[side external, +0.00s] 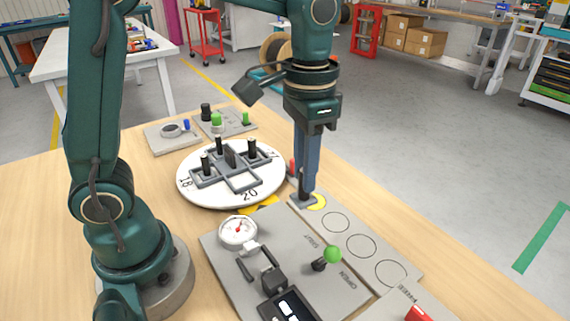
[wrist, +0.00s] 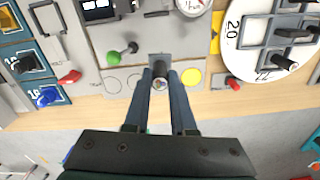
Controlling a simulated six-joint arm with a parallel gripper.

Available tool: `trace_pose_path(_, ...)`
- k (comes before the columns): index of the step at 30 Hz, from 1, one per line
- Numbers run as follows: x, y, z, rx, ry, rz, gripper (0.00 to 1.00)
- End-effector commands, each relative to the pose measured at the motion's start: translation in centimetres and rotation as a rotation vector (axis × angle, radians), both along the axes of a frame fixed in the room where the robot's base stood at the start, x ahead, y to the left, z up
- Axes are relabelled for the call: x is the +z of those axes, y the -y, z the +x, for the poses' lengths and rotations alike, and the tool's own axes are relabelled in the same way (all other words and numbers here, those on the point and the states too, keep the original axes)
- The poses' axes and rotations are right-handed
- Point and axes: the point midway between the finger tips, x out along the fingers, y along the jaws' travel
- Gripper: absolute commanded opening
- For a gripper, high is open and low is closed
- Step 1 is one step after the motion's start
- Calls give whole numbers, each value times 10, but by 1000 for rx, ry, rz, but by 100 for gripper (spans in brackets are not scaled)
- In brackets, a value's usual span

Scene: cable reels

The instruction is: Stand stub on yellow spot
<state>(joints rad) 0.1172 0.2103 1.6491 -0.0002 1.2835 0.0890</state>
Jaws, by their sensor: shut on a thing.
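The stub (wrist: 160,61) is a small grey piece with a flat square plate. It sits between my fingertips, and its upper part is mostly hidden by the fingers. In the side view, its grey plate (side external: 300,200) shows at the fingertips, low over the panel edge. My gripper (wrist: 161,77) is shut on it and points down. The yellow spot (wrist: 191,77) lies just right of the fingers in the wrist view. In the side view, the yellow spot (side external: 319,203) is partly covered by the fingertips and stub. I cannot tell whether the stub touches the panel.
Empty outlined circles (side external: 335,222) run along the grey panel beside the spot. A green-knobbed lever (side external: 332,255) and a gauge (side external: 238,231) stand nearby. A white turntable (side external: 207,199) with black-handled pieces is close to the fingers. A red peg (wrist: 233,83) stands beside the yellow spot.

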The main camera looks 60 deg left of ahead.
Motion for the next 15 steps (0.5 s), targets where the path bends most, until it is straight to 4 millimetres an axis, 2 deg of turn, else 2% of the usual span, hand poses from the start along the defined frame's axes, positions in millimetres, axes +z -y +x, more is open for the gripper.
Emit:
trace_pose_path(3,-6,-15,34,-4,-3,1,0)
trace_pose_path(7,-17,-35,63,4,-3,0,0)
trace_pose_path(12,-37,-60,84,55,-3,0,0)
trace_pose_path(15,-47,-68,85,80,-2,0,0)
